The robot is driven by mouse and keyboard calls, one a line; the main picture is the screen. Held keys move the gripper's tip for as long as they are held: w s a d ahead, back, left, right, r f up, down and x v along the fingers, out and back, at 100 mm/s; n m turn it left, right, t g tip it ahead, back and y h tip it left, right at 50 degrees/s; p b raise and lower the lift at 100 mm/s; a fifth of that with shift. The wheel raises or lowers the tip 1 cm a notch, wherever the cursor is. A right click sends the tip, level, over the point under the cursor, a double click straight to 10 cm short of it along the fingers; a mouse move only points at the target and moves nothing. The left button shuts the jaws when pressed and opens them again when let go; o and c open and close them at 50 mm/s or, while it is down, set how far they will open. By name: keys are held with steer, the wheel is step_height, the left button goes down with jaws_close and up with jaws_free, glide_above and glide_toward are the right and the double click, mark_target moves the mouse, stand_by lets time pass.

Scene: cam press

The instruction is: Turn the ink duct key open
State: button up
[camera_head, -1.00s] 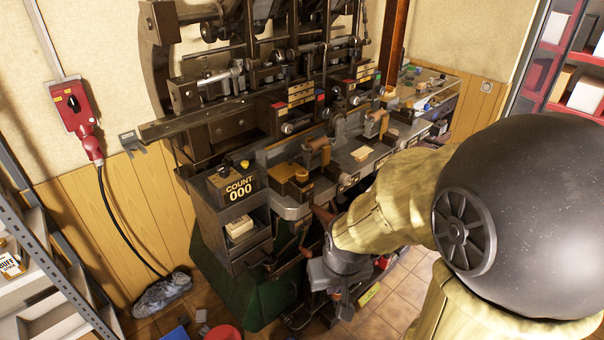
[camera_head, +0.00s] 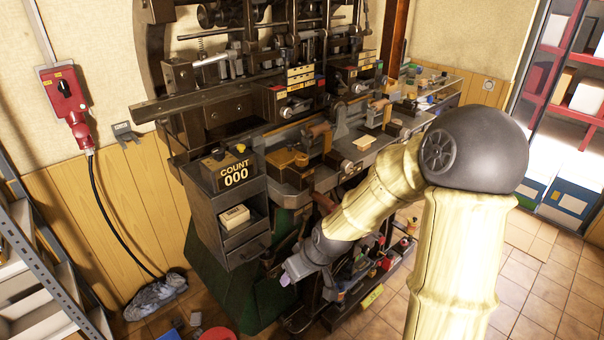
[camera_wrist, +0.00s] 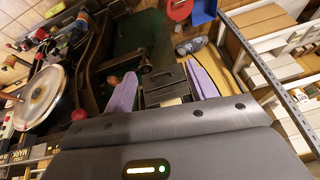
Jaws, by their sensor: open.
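The dark press (camera_head: 225,115) stands against the wall in the head view, with several metal cylinders, knobs and levers on it. I cannot tell which small part is the ink duct key. My gripper (camera_head: 286,280) is low in front of the press, right of the drawer cabinet, pointing down and left. In the wrist view its two pale purple fingers are spread, with nothing held between them (camera_wrist: 160,70). A round shiny disc (camera_wrist: 36,96) with a red knob beside it shows at the left there.
The drawer cabinet (camera_head: 228,205) carries a box marked COUNT 000 (camera_head: 229,166). A low shelf with cans (camera_head: 385,262) stands at the right. A red bowl (camera_head: 218,333) and a crumpled grey bag (camera_head: 156,295) lie on the floor. A metal rack (camera_head: 40,270) borders the left.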

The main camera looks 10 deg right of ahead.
steer(key=w+a+f+n+t+y+b, duration=0.1)
steer(key=w+f+t+y+b, duration=0.15)
steer(key=w+b, duration=0.3)
steer(key=m+t+b, duration=0.2)
steer(key=t+b, duration=0.6)
steer(key=t, duration=0.2)
glide_toward(306, 162)
steer(key=shift+y, duration=0.45)
steer(key=v, duration=0.5)
steer(key=shift+s+d+f, duration=0.2)
steer(key=p+x, duration=0.1)
steer(key=x, duration=1.6)
steer(key=shift+w+r+p, duration=0.2)
steer(key=shift+w+p, duration=0.05)
steer(key=shift+p, duration=0.1)
